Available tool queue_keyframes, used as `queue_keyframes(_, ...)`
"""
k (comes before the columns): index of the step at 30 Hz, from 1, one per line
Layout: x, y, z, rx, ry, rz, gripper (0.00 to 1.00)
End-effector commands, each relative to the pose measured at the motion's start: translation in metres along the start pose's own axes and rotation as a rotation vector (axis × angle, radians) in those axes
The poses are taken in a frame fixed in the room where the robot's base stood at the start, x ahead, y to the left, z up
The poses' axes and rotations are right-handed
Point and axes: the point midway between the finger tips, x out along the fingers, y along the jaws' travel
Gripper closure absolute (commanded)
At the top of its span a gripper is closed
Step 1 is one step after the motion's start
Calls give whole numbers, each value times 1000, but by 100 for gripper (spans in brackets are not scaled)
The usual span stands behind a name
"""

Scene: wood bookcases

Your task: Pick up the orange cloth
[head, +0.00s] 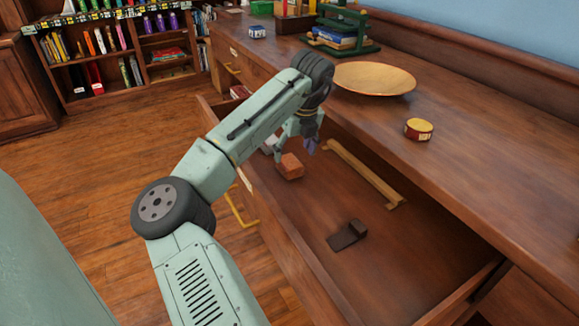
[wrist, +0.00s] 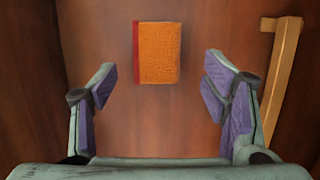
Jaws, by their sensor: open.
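The orange cloth (wrist: 160,53) shows in the wrist view as a neat textured rectangle with a red strip along its left edge. It lies on the brown drawer floor. In the head view the orange cloth (head: 291,167) looks like a small block inside the open drawer (head: 310,215). My gripper (head: 297,149) is over the drawer, close to the cloth and partly hidden by my arm. In the wrist view my gripper (wrist: 160,88) is open and empty, its purple-padded fingers apart, with the cloth ahead between their lines.
A wooden bar (head: 365,172) lies in the drawer, right of the cloth. A dark brown object (head: 347,235) lies nearer the front. The desk top (head: 480,150) bears a shallow bowl (head: 374,78) and a round tin (head: 418,129). The drawer floor between them is clear.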

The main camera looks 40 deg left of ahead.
Motion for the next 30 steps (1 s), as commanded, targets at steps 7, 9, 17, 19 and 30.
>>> queue_keyframes(7, 28, 4, 1, -2, 0, 1, 32)
queue_keyframes(9, 38, 4, 1, -1, 0, 0, 32)
queue_keyframes(17, 54, 3, 1, -1, -1, -3, 32)
queue_keyframes(19, 54, 3, 1, -1, -1, -3, 32)
queue_keyframes(30, 54, 3, 1, -1, -1, -2, 52)
